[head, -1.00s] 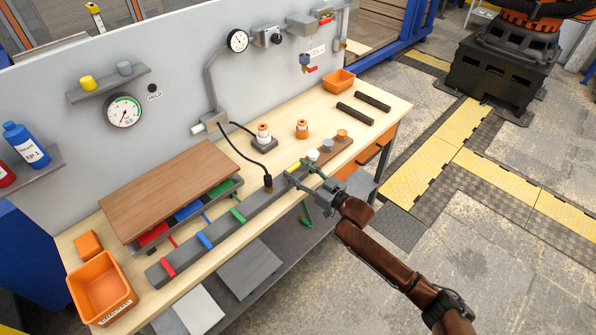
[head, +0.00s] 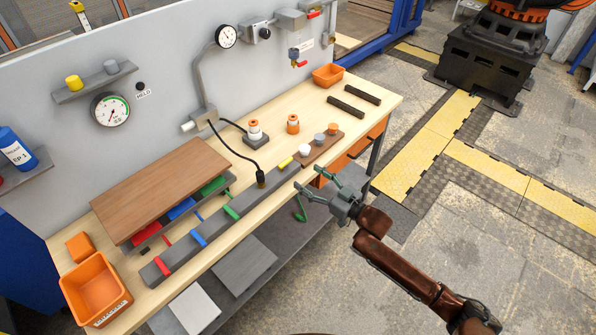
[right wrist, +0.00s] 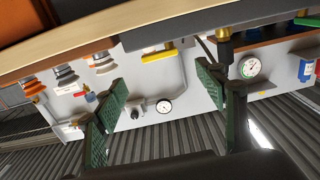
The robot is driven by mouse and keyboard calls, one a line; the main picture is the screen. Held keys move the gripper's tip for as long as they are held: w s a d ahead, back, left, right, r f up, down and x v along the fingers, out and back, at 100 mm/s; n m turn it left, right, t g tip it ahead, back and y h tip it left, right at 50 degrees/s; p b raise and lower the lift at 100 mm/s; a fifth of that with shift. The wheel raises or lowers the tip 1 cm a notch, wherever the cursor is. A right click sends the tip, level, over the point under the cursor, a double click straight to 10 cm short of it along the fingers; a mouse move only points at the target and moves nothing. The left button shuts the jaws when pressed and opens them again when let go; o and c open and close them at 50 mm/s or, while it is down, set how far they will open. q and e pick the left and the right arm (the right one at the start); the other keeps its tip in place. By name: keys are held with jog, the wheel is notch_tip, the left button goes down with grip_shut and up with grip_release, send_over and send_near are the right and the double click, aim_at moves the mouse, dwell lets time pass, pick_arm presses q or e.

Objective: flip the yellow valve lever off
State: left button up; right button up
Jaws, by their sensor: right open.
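The yellow valve lever (head: 286,162) is near the far right end of the long grey bar (head: 215,226) on the bench, and lies roughly along the bar. It also shows in the right wrist view (right wrist: 160,56), beyond and between my fingers. My right gripper (head: 320,190) is open and empty, off the bench's front edge, to the lower right of the lever and apart from it. Its two dark green fingers also show in the right wrist view (right wrist: 170,115). My left gripper is not in view.
Green (head: 231,213), blue (head: 198,238) and red (head: 162,266) levers stick out across the bar. A brown strip with knobs (head: 318,150) lies right of the yellow lever. An orange bin (head: 97,288) is front left.

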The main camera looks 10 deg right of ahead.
jog(key=shift+v, duration=1.6)
